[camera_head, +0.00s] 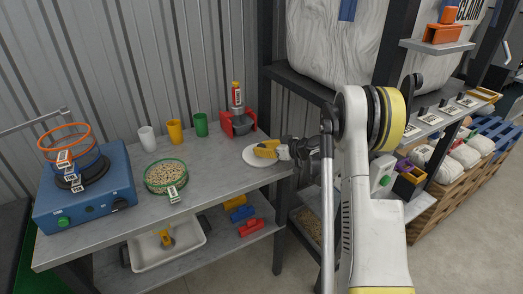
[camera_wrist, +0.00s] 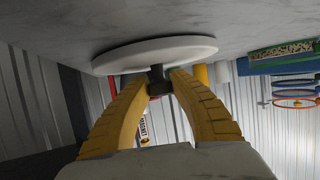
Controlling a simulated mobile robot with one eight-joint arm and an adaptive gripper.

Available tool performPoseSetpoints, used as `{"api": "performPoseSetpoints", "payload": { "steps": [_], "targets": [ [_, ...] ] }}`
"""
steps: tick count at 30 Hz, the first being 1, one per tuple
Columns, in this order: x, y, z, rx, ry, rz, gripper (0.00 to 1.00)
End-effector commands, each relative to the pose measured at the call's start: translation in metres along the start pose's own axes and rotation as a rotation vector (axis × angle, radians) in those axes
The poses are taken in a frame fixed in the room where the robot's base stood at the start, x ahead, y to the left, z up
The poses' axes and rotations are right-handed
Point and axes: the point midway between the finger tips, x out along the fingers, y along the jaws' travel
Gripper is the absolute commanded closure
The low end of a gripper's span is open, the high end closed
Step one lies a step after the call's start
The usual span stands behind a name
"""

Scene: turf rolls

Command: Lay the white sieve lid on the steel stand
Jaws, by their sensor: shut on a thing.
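The white sieve lid (camera_head: 253,158) is a flat round disc at the right end of the grey bench; it also shows in the wrist view (camera_wrist: 120,58), with a dark knob (camera_wrist: 157,74) at its middle. My gripper (camera_head: 268,149) has yellow fingers, shut on that knob in the wrist view (camera_wrist: 157,86). The lid is on or just off the bench top; I cannot tell which. I cannot pick out the steel stand with certainty in either view.
A blue machine (camera_head: 85,193) with orange-ringed sieve (camera_head: 66,139) stands at left. A green-rimmed sieve of grains (camera_head: 166,176), white, yellow and green cups (camera_head: 174,131) and a red holder (camera_head: 239,124) share the bench (camera_head: 215,185). Shelving (camera_head: 300,84) is at right.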

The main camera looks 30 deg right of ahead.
Motion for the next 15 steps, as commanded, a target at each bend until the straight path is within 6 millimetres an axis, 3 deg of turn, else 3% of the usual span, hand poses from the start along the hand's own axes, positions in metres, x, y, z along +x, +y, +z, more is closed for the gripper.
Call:
{"api": "performPoseSetpoints", "payload": {
  "steps": [5,6,8,15],
  "targets": [
    [0.0016,0.0000,0.0037,0.000,0.000,0.000,1.00],
    [0.0015,0.0000,0.0036,0.000,0.000,0.000,0.69],
    [0.0012,0.0000,0.0029,0.000,0.000,0.000,0.56],
    [0.0011,0.0000,0.0026,0.000,0.000,0.000,0.56]
  ]
}}
